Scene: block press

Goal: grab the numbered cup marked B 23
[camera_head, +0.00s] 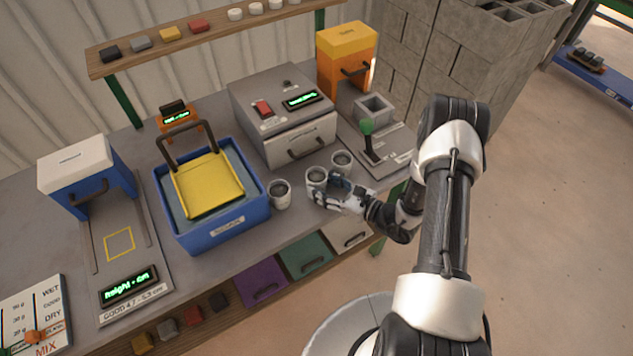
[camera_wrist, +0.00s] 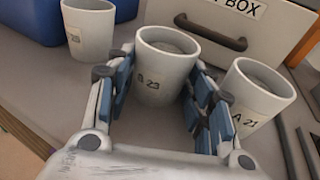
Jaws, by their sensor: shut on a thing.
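The grey-white cup with a label that looks like B 23 (camera_wrist: 165,58) stands upright in the middle of the wrist view, with grey content inside. In the head view this cup (camera_head: 315,177) is the middle one of three on the bench. My gripper (camera_wrist: 162,82) has its blue-padded fingers on both sides of the cup and is shut on it. The gripper (camera_head: 331,190) partly covers the cup in the head view. The cup appears to be at bench height; whether it touches the bench is unclear.
A cup marked A 21 (camera_wrist: 255,97) stands close to the right fingers. Another cup (camera_wrist: 88,30) stands to the left, its label unreadable. Behind are the grey box with a handle (camera_head: 285,115) and the blue tub (camera_head: 213,235). A green-knobbed lever (camera_head: 367,140) is at right.

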